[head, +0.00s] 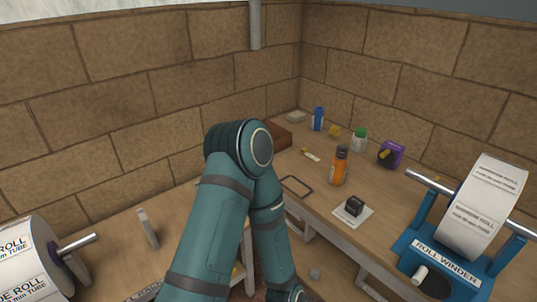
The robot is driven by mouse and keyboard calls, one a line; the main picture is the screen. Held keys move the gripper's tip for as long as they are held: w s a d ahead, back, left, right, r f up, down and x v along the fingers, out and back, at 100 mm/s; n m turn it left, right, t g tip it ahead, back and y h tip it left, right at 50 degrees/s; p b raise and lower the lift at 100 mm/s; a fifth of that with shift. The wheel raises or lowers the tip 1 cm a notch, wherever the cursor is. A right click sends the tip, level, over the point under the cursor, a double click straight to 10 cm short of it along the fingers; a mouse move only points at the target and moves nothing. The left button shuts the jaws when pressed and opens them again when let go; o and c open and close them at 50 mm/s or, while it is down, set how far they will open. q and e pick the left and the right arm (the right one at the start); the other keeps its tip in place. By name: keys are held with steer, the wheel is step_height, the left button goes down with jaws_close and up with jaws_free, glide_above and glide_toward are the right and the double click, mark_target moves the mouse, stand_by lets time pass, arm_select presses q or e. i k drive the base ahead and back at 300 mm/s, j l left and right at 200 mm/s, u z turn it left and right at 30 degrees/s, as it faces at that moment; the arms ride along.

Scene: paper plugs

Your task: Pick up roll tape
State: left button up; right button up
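A wide roll of white printed labels (482,212) sits on a blue roll winder (442,262) at the right of the head view. Another large white printed roll (30,262) is on a spindle at the lower left, cut off by the picture edge. A small purple item with a yellow part (391,153) stands at the back of the right bench; I cannot tell if it is a tape roll. One of my teal arms bends up through the middle, its far end leaving at the bottom. Neither gripper's fingers show.
The right wooden bench (325,207) holds an orange bottle (340,166), a blue bottle (318,119), a green-capped jar (359,140), a black stamp (354,206) and a thin dark frame (296,186). A brick wall (400,95) closes off the back. My arm hides part of the left bench.

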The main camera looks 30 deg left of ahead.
mark_target(304, 151)
steer(key=u, duration=0.8)
steer(key=i+j+z, duration=0.1)
steer(key=j+z, duration=0.15)
